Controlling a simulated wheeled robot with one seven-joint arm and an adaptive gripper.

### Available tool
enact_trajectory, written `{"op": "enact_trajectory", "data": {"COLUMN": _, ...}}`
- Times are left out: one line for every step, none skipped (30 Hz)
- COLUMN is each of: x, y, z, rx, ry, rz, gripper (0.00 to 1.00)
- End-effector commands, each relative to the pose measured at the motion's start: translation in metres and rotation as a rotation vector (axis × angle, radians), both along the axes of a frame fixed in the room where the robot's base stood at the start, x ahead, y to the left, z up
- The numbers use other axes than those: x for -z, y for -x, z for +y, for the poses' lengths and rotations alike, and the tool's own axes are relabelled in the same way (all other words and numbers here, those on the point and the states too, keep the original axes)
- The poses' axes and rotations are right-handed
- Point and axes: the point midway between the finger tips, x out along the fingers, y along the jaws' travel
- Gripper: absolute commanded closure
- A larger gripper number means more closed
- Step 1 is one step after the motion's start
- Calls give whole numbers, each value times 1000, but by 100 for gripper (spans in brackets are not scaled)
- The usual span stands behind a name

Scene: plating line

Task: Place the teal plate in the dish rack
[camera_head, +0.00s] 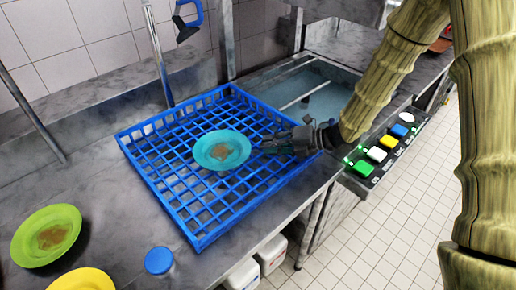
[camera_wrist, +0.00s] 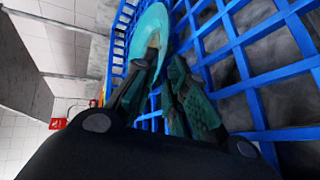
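The teal plate (camera_head: 222,150), with a brown smear in its middle, shows over the middle of the blue dish rack (camera_head: 205,236), face up. I cannot tell for sure whether it rests on the rack's grid or sits slightly above it. My gripper (camera_head: 262,146) is low over the rack's right part, with its fingertips beside the plate's right rim. In the wrist view the teal plate (camera_wrist: 151,32) is just beyond the fingertips. My gripper (camera_wrist: 162,75) has its fingers apart there, with blue grid showing between them. No firm grip on the rim is visible.
A green plate (camera_head: 46,237) and a yellow plate (camera_head: 82,280) lie on the metal counter at left. A blue-capped item (camera_head: 159,261) stands near the rack's front corner. A button panel (camera_head: 385,148) is at right. A sink basin (camera_head: 315,90) lies behind.

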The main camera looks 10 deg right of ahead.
Motion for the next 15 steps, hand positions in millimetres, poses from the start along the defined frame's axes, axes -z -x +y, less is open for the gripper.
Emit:
{"op": "enact_trajectory", "data": {"x": -3, "y": 2, "z": -8, "rx": 2, "ry": 0, "rz": -4, "gripper": 86}}
{"op": "enact_trajectory", "data": {"x": -4, "y": 4, "z": -12, "rx": 1, "ry": 0, "rz": -4, "gripper": 86}}
{"op": "enact_trajectory", "data": {"x": -7, "y": 6, "z": -17, "rx": 1, "ry": 0, "rz": -3, "gripper": 86}}
{"op": "enact_trajectory", "data": {"x": -9, "y": 8, "z": -21, "rx": 1, "ry": -1, "rz": -2, "gripper": 86}}
{"op": "enact_trajectory", "data": {"x": -10, "y": 9, "z": -25, "rx": 2, "ry": -1, "rz": -2, "gripper": 86}}
{"op": "enact_trajectory", "data": {"x": -12, "y": 11, "z": -30, "rx": 1, "ry": 0, "rz": -2, "gripper": 86}}
{"op": "enact_trajectory", "data": {"x": -13, "y": 13, "z": -32, "rx": 1, "ry": 0, "rz": -2, "gripper": 86}}
{"op": "enact_trajectory", "data": {"x": -15, "y": 14, "z": -35, "rx": 1, "ry": -1, "rz": -2, "gripper": 86}}
{"op": "enact_trajectory", "data": {"x": -16, "y": 15, "z": -38, "rx": 1, "ry": 0, "rz": -3, "gripper": 86}}
{"op": "enact_trajectory", "data": {"x": -17, "y": 15, "z": -40, "rx": 1, "ry": 0, "rz": -3, "gripper": 86}}
{"op": "enact_trajectory", "data": {"x": -18, "y": 16, "z": -42, "rx": 0, "ry": 0, "rz": -2, "gripper": 86}}
{"op": "enact_trajectory", "data": {"x": -19, "y": 17, "z": -43, "rx": 0, "ry": 0, "rz": -2, "gripper": 86}}
{"op": "enact_trajectory", "data": {"x": -19, "y": 18, "z": -44, "rx": -1, "ry": 0, "rz": -2, "gripper": 86}}
{"op": "enact_trajectory", "data": {"x": -19, "y": 18, "z": -45, "rx": 0, "ry": -1, "rz": -1, "gripper": 86}}
{"op": "enact_trajectory", "data": {"x": -20, "y": 18, "z": -45, "rx": 0, "ry": -1, "rz": -1, "gripper": 86}}
